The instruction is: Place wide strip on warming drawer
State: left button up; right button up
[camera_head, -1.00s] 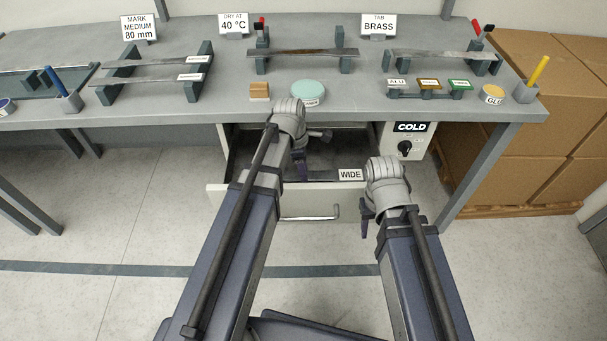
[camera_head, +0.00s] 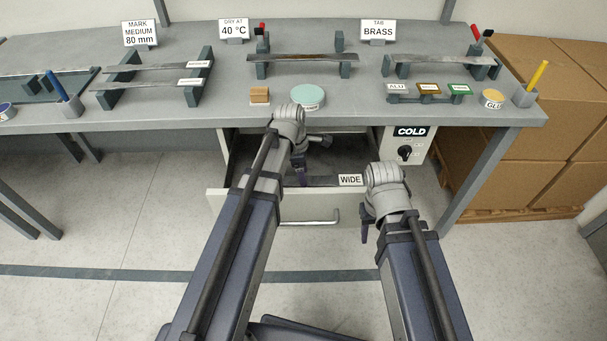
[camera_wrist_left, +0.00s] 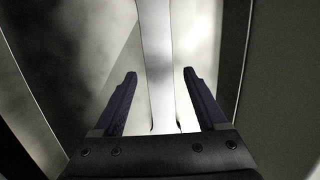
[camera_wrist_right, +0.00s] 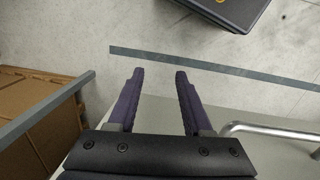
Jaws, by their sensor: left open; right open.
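The wide strip (camera_head: 321,181), a dark flat strip with a white WIDE label, lies inside the open warming drawer (camera_head: 215,203), along its front wall. My left gripper (camera_head: 301,172) is over the drawer at the strip's left part. In the left wrist view, the strip (camera_wrist_left: 157,45) runs between the two open fingers (camera_wrist_left: 160,72), with a gap on each side. My right gripper (camera_head: 367,225) is outside the drawer front, right of its handle. The right wrist view shows its fingers (camera_wrist_right: 158,72) open and empty. The strip's left end is hidden by my left arm.
A control panel with a COLD sign (camera_head: 411,131) and a knob (camera_head: 404,153) stands right of the drawer. The bench (camera_head: 225,110) above carries other strips on supports, signs and a teal round tub (camera_head: 307,97). Cardboard boxes (camera_head: 550,120) stand at the right.

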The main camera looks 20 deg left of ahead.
notch_tip(320, 180, up, 12)
jog(key=p, duration=1.2)
dwell(0.6)
